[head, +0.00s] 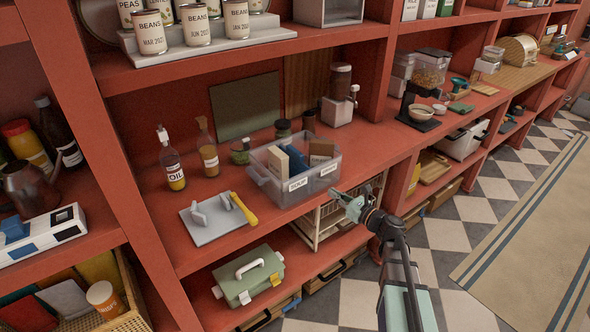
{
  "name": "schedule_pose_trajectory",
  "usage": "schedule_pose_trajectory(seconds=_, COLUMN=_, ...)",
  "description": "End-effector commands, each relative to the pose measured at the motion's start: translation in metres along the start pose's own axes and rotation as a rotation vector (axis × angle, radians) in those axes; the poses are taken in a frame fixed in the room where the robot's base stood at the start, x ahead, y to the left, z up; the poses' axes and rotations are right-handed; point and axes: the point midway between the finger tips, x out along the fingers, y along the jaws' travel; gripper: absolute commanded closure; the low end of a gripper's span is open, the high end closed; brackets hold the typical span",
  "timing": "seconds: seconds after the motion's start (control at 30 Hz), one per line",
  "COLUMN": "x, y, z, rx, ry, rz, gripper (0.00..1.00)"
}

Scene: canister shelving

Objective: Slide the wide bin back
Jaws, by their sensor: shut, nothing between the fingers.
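The wide bin (264,178) is a clear plastic box on the red middle shelf, close to the shelf's front edge. It holds several packets and boxes, and white labels show on its front. My gripper (340,196) is shut and empty, just in front of the bin's right front corner at about the shelf edge. A small gap seems to lie between the fingertips and the bin, but I cannot tell exactly whether they touch.
A grey tray with a yellow-handled tool (217,220) and an oil bottle (171,163) stand left of the bin. Jars and a dispenser (338,98) stand behind it. A dark green board (245,106) leans on the back wall.

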Motion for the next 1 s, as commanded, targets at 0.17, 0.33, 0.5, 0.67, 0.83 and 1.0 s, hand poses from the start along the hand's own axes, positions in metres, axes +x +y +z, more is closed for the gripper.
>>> schedule_pose_trajectory(seconds=0.17, x=0.0, y=0.0, z=0.0, rx=0.0, ry=0.0, rz=0.0, gripper=1.0)
schedule_pose_trajectory(seconds=0.33, x=0.0, y=0.0, z=0.0, rx=0.0, ry=0.0, rz=0.0, gripper=1.0)
schedule_pose_trajectory(seconds=0.5, x=0.002, y=0.0, z=0.0, rx=0.0, ry=0.0, rz=0.0, gripper=1.0)
schedule_pose_trajectory(seconds=0.67, x=0.005, y=0.0, z=0.0, rx=0.0, ry=0.0, rz=0.001, gripper=1.0)
schedule_pose_trajectory(seconds=0.83, x=0.009, y=0.0, z=0.0, rx=0.0, ry=0.0, rz=0.001, gripper=1.0)
schedule_pose_trajectory(seconds=1.0, x=0.013, y=0.0, z=0.0, rx=0.0, ry=0.0, rz=0.0, gripper=1.0)
